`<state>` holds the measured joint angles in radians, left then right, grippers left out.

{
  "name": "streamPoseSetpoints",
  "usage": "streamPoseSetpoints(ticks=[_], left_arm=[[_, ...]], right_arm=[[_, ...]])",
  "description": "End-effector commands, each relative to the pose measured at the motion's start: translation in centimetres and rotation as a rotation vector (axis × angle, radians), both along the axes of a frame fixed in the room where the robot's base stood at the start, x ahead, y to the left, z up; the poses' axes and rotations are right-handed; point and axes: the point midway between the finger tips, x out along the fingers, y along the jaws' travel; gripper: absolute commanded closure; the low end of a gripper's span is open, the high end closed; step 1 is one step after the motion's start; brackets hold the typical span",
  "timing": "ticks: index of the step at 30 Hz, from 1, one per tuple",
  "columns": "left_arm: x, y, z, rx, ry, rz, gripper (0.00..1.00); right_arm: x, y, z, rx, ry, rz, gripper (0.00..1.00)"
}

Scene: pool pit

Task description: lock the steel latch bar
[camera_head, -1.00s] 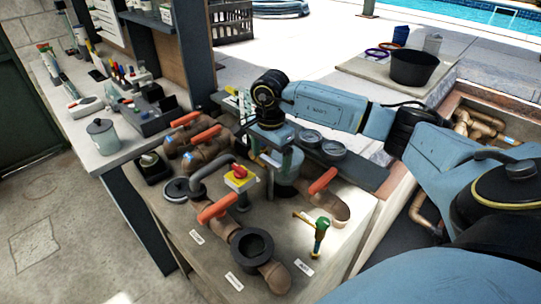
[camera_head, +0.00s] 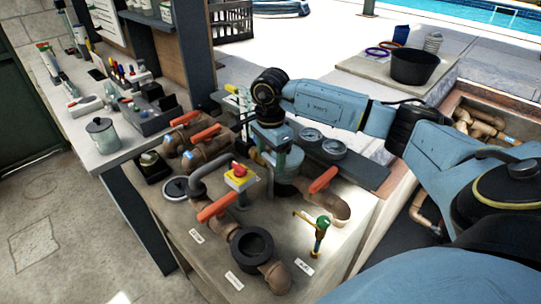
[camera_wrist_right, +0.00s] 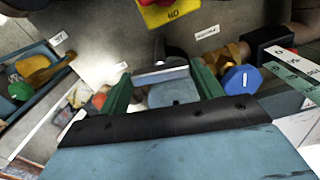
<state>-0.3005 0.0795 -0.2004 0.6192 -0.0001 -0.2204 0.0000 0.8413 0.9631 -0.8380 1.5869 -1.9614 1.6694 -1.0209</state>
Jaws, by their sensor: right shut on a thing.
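The steel latch bar (camera_wrist_right: 162,75) shows in the right wrist view as a short grey metal piece between the green fingers. My right gripper (camera_wrist_right: 163,88) is shut on it. In the head view my right gripper (camera_head: 277,160) points down over the pipework bench, just right of and behind the yellow box with a red knob (camera_head: 240,174). The fingers and wrist hide most of the bar there, and its far end and seat cannot be made out. My left gripper is not in view.
Brown pipes with orange-handled valves (camera_head: 215,209) surround the gripper on the bench. A dark ring fitting (camera_head: 252,246) and a green-topped brass tap (camera_head: 321,228) are in front. Two round gauges (camera_head: 333,149) sit close right. A blue knob (camera_wrist_right: 241,79) is right of the fingers.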

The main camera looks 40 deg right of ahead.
Motion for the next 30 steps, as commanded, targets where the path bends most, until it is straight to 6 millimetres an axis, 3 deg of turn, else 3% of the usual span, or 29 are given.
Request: streamPoseSetpoints(ticks=[30], left_arm=[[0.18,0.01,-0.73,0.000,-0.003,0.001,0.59]], right_arm=[[0.03,-0.03,0.12,0.000,-0.001,-0.953,0.57]])
